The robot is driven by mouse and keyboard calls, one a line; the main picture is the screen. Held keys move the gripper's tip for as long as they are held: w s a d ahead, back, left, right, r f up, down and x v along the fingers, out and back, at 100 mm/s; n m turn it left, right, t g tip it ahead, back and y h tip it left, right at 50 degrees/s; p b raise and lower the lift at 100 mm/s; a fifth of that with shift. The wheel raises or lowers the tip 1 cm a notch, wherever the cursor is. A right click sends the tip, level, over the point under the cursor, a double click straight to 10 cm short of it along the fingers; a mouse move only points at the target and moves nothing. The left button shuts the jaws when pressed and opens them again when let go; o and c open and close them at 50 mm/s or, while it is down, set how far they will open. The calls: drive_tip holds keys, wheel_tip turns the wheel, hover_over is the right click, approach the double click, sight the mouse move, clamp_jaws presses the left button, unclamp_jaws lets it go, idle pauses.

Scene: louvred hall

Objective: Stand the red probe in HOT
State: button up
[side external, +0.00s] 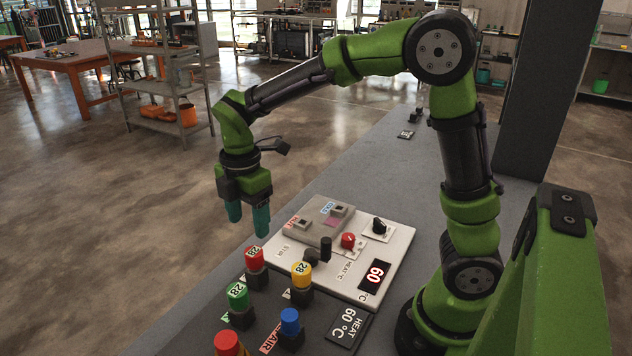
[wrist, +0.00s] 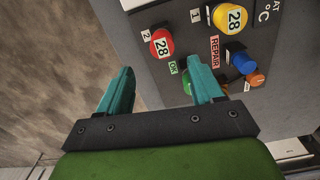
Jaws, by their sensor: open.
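The red probe (side external: 255,258), its cap marked 28, stands upright in a dark holder on the dark rack board. In the wrist view the red probe (wrist: 161,43) stands beside a label 2. The grey block (side external: 318,232) on the white panel has a red HOT label (side external: 292,222) beside a small dark socket (side external: 303,223). A blue COLD label (side external: 328,208) marks another socket (side external: 337,211). My gripper (side external: 248,215) is open and empty, fingers pointing down, above the red probe and apart from it. It also shows in the wrist view (wrist: 160,68).
Yellow (side external: 301,275), green (side external: 237,295), blue (side external: 290,322) and orange-red (side external: 228,343) capped pieces stand close to the red probe. A red knob (side external: 348,240), black knob (side external: 379,226) and display reading 60 (side external: 375,275) sit on the panel. The bench top behind the panel is mostly clear.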

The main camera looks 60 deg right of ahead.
sight(253, 251)
drive_tip(key=shift+s+n, duration=0.15)
drive_tip(key=shift+n, duration=0.55)
drive_tip(key=shift+f, duration=4.95)
clamp_jaws()
